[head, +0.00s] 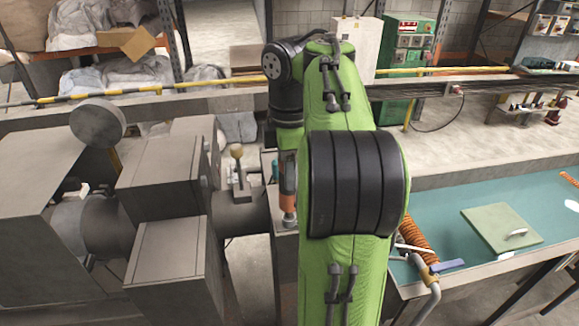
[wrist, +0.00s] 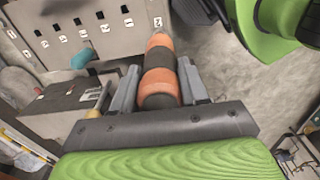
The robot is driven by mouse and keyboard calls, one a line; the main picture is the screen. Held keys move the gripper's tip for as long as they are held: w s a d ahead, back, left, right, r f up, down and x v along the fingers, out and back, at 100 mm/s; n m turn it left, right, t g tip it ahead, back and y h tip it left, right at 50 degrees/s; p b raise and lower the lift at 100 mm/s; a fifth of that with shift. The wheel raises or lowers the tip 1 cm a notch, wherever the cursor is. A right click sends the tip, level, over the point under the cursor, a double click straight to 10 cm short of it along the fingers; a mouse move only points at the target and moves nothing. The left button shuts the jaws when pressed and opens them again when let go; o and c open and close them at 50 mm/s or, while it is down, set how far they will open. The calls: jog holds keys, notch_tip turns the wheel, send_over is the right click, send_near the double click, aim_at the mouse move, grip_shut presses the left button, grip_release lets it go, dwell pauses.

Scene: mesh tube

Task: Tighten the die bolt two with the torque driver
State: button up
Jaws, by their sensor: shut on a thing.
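The torque driver has an orange and black banded handle (wrist: 160,68). In the wrist view my gripper (wrist: 160,78) is shut on it, with one finger on each side. In the head view the orange handle (head: 288,178) shows just left of my green arm, pointing down with its lower end near a grey surface. My gripper is mostly hidden behind the arm in that view. I cannot pick out die bolt two for certain in either view.
A grey panel (wrist: 60,28) with a row of holes and numbered tags is beside the driver in the wrist view, with a teal handle (wrist: 82,58) near it. Grey machine blocks (head: 165,175) stand left. A teal-topped bench (head: 440,215) stands right.

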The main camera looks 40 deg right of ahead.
jog(key=shift+r+p, duration=2.75)
jog(key=shift+r, duration=0.35)
